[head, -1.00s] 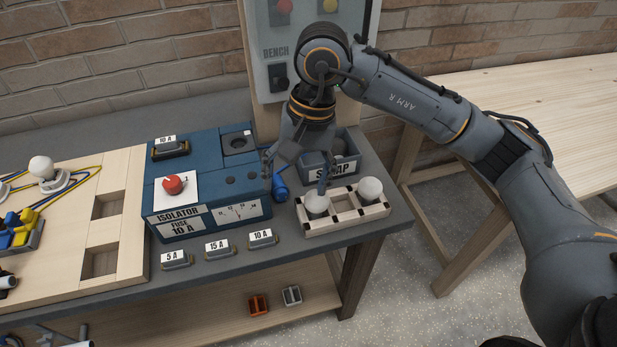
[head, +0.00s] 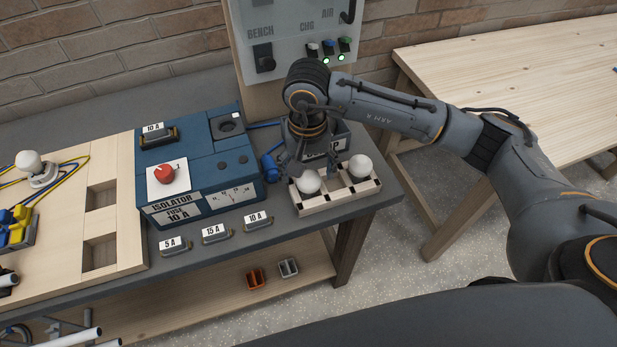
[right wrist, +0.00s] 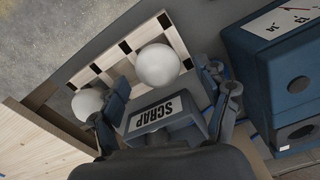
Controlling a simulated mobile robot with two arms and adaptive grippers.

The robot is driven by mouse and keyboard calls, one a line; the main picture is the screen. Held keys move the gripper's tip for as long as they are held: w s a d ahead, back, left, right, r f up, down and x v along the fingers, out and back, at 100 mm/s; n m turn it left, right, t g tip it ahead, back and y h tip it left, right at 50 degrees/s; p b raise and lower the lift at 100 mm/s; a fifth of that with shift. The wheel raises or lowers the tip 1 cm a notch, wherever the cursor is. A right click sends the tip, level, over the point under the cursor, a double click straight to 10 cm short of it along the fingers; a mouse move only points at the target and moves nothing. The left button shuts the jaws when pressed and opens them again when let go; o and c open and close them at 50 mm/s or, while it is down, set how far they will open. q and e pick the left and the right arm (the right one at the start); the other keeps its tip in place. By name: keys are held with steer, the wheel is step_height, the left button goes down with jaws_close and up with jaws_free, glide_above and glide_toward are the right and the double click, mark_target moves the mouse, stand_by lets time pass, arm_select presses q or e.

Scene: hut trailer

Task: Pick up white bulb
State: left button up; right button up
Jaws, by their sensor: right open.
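Two round white bulbs sit in the pale wooden rack (head: 346,203) at the table's front right corner: a left one (head: 308,182) and a right one (head: 360,166). My right gripper (head: 305,172) is open, pointing down over the left bulb. In the right wrist view this left bulb (right wrist: 158,66) shows between and beyond the open fingers (right wrist: 170,103), with no clear contact. The right bulb (right wrist: 86,103) lies beside the left-hand finger, partly covered by it. A third white bulb (head: 29,162) stands in a holder on the wooden board. My left gripper is out of view.
The grey scrap bin (head: 337,137) is close behind the rack. The blue isolator box (head: 205,165) stands to its left, with a blue cylinder (head: 271,166) between. Labelled fuses (head: 216,233) line the front edge. The grey panel (head: 290,40) rises behind.

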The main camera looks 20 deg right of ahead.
step_height(320, 180, down, 2)
steer(key=shift+d+f+p, duration=0.1)
steer(key=shift+p, duration=0.25)
steer(key=shift+f, duration=0.45)
steer(key=c, duration=1)
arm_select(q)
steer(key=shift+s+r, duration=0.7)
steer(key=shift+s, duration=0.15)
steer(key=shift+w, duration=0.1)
